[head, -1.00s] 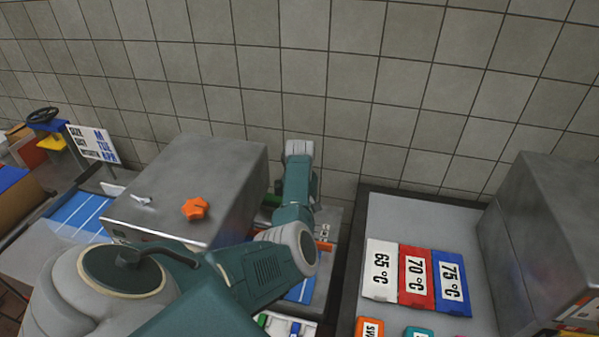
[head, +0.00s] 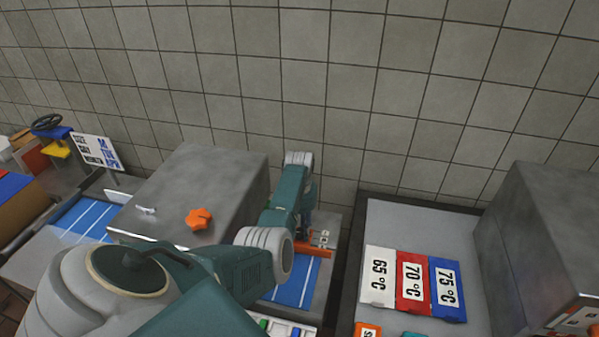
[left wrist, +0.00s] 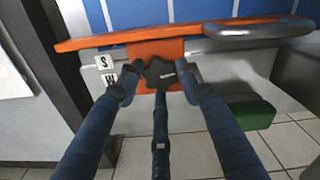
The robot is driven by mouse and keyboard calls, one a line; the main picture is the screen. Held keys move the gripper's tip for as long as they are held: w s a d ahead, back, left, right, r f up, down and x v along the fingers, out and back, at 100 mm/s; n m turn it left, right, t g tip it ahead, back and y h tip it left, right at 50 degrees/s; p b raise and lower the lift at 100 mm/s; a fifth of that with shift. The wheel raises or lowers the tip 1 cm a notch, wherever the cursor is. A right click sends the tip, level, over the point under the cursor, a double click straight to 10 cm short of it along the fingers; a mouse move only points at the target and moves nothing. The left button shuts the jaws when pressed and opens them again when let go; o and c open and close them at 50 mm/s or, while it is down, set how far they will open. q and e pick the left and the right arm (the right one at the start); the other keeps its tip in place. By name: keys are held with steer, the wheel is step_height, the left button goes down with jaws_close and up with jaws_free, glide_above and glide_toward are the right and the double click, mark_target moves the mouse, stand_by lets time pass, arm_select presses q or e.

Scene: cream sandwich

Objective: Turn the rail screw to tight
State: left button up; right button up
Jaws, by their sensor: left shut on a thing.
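The rail screw is a dark star-shaped knob (left wrist: 159,73) on an orange plate of the orange rail (left wrist: 130,48) in the left wrist view. My left gripper (left wrist: 159,84) has its fingers on either side of the knob and is shut on it. In the head view the orange rail (head: 314,249) lies across the blue, white-striped belt, and my left arm hides the knob. Small S and M labels (left wrist: 105,69) stand beside the orange plate. My right gripper is not in view.
A metal housing (head: 220,170) with an orange star knob (head: 199,218) stands left of my arm. A grey tray (head: 400,215) with temperature cards (head: 412,282) is on the right, beside another metal box (head: 545,240). A tiled wall is behind.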

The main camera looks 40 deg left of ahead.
mark_target(300, 233)
arm_select(q)
steer(key=shift+m, duration=0.8)
steer(key=o, duration=1.1)
steer(key=shift+d, duration=0.1)
steer(key=shift+o, duration=0.2)
steer(key=shift+r, duration=0.1)
step_height(300, 233, up, 12)
steer(key=shift+d, duration=0.1)
